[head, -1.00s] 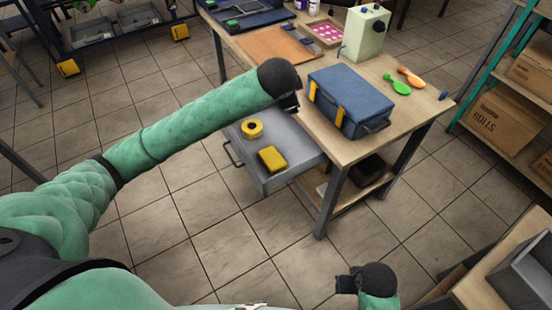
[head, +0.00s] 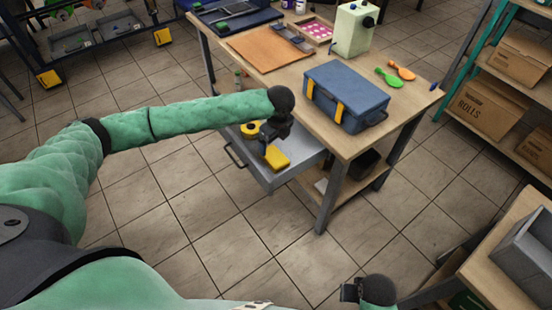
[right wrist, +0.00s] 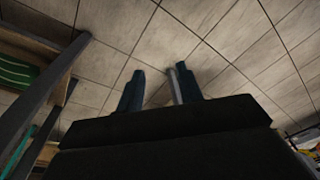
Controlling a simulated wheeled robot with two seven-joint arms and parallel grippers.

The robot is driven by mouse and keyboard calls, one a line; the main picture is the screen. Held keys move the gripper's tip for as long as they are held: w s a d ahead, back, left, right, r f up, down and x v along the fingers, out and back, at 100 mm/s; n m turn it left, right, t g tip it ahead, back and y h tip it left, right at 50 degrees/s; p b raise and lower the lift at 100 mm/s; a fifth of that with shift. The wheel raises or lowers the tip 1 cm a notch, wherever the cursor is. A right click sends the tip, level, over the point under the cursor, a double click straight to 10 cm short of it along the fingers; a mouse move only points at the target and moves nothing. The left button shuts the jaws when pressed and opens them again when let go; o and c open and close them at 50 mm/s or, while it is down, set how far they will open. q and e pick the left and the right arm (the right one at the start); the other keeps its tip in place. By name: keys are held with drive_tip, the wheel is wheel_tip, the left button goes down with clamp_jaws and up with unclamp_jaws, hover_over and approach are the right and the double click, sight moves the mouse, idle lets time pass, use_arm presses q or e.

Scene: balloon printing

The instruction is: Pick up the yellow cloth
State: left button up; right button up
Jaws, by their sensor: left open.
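The yellow cloth (head: 277,159) is a folded yellow block in the open grey drawer (head: 268,183) under the table's near left edge. My left gripper (head: 268,143) is over the drawer, open, with its fingers just above the cloth's upper end and hiding part of it. I cannot tell whether they touch it. A yellow tape roll (head: 249,130) lies in the drawer to the left of the gripper. My right gripper (head: 350,291) is low at the bottom of the head view, away from the table. In the right wrist view its fingers (right wrist: 158,88) stand apart with nothing between them.
A blue toolbox (head: 345,95) with yellow latches stands on the wooden table (head: 310,118) beside the drawer. A shelf with cardboard boxes (head: 488,107) is at the right. The tiled floor before the drawer is clear.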

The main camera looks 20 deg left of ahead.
sight(274, 156)
use_arm(q)
drive_tip(key=shift+d+m, duration=0.15)
drive_tip(key=shift+m, duration=0.95)
drive_tip(key=shift+w+f+p, duration=0.1)
drive_tip(key=shift+f+p, duration=0.3)
drive_tip(key=shift+f, duration=0.95)
wheel_tip(274, 156, down, 4)
drive_tip(key=shift+f+p, duration=0.15)
drive_tip(key=shift+p, duration=0.7)
drive_tip(key=shift+a+f, duration=0.2)
drive_tip(key=shift+f, duration=0.2)
drive_tip(key=c, duration=1.1)
use_arm(e)
wheel_tip(274, 156, down, 11)
drive_tip(key=shift+s+d+r, duration=0.2)
drive_tip(key=shift+d, duration=0.1)
use_arm(q)
drive_tip(key=shift+o, duration=0.2)
